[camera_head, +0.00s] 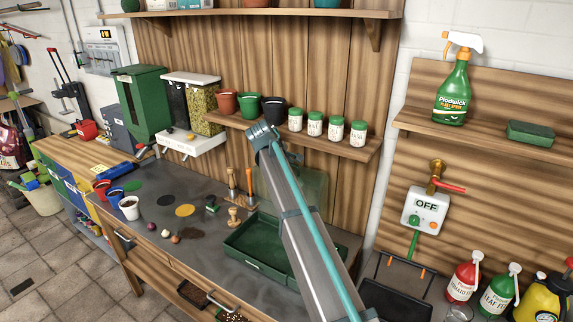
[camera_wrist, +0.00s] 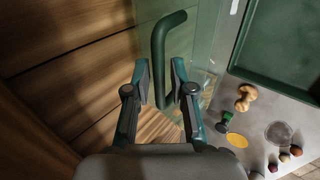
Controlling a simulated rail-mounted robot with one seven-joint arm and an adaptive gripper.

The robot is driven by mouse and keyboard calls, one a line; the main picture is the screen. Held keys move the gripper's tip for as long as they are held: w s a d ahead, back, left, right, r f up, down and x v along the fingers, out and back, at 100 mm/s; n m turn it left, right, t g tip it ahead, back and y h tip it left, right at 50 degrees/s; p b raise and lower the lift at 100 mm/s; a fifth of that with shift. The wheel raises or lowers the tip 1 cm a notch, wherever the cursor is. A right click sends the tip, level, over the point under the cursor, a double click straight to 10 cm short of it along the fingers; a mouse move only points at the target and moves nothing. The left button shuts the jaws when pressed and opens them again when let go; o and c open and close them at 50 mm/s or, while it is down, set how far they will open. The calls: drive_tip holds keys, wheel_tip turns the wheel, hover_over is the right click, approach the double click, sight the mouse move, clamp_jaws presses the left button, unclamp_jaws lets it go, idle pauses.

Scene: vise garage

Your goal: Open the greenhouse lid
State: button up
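The greenhouse has a dark green tray (camera_head: 253,262) on the bench; it also shows in the wrist view (camera_wrist: 290,50). Its translucent green lid (camera_head: 316,190) stands raised at the tray's back edge, partly hidden by my arm. In the wrist view the lid (camera_wrist: 197,45) has a dark green bar handle (camera_wrist: 159,50). My gripper (camera_wrist: 161,72) is open, with its two fingers on either side of the handle's lower part. Small gaps seem to show between handle and fingers; contact is hard to judge. The gripper's fingers are hidden in the head view.
A wooden shelf (camera_head: 350,150) with pots and several green-lidded jars is close to my arm. Wooden stamps (camera_head: 234,217), bulbs and small cups lie on the bench left of the tray. A black bin (camera_head: 392,300) stands at the right.

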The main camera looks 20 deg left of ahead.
drive_tip(key=shift+o, duration=0.5)
drive_tip(key=v, duration=1.2)
drive_tip(key=shift+f, duration=0.1)
